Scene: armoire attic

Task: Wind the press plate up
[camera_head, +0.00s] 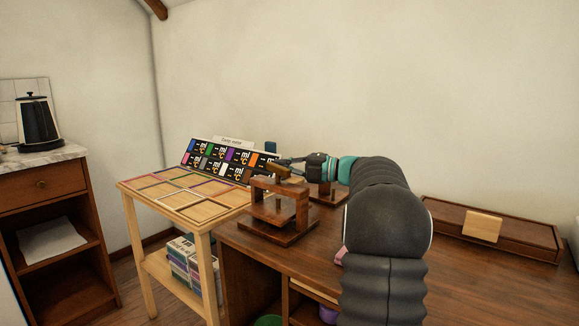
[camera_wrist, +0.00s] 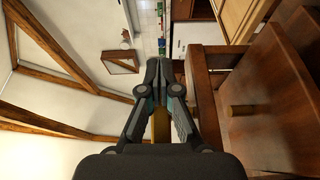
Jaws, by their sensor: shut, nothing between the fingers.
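A small dark wooden press (camera_head: 270,226) stands at the left end of the desk, with an upright frame and a base. Its press plate (camera_head: 271,212) appears as a flat board low inside the frame. A short brown bar (camera_head: 280,172), possibly the crank handle, shows above the top beam. My gripper (camera_head: 284,162) is just above and behind the press, pointing left, close to that bar; I cannot tell whether they touch. In the wrist view my gripper (camera_wrist: 164,64) has its fingertips together with nothing held. Dark wood with a short round peg (camera_wrist: 240,110) lies to its right there.
Another dark wooden piece (camera_head: 327,194) stands behind the press, partly hidden by my arm. A light wood table (camera_head: 205,226) with framed squares and a colour-card rack (camera_head: 226,163) is at left. A flat wooden box (camera_head: 496,231) lies at right. The desk's right front is clear.

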